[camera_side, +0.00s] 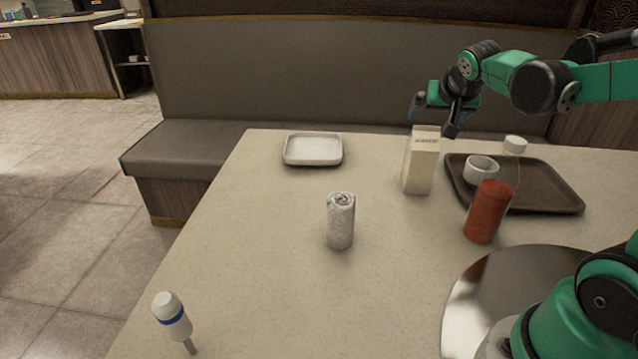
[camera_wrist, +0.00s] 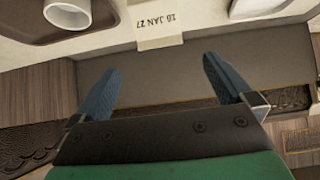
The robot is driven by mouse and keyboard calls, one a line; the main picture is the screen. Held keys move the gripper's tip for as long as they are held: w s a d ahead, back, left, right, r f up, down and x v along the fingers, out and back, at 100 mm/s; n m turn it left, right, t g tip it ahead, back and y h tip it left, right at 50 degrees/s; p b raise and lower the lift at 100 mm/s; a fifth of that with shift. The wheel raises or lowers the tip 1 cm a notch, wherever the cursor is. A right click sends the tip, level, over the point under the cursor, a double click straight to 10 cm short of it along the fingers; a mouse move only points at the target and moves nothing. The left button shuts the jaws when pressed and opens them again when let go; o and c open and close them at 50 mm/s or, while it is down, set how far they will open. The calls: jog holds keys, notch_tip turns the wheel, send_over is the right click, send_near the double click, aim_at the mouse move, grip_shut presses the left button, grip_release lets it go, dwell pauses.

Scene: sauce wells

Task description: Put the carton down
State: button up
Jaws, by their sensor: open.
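The cream carton (camera_side: 421,162) stands upright on the pale table (camera_side: 270,270), just left of the dark tray, in the side view. In the wrist view the carton (camera_wrist: 158,30) shows at the top middle, with a printed date on it. My gripper (camera_side: 434,118) is above the carton's top in the side view, its two fingers apart. In the wrist view my gripper (camera_wrist: 161,65) has its blue fingers spread with nothing between them. The carton lies beyond the fingertips there, and I see no contact.
A rolled towel (camera_side: 340,222), a small white tray (camera_side: 313,150) and a blue-banded white object (camera_side: 170,312) are further left. Table between them is clear.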

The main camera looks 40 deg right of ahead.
jog(key=s+a+f+n+y, duration=0.2)
jog(key=a+n+y, duration=0.1)
jog(key=a, duration=0.6)
jog(key=s+a+f+n+y, duration=0.1)
jog(key=s+a+n+y, duration=0.2)
jog(key=a+n, duration=0.3)
jog(key=a, duration=0.3)
jog(key=shift+s+a+f+t, duration=0.3)
jog(key=shift+a+f, duration=0.05)
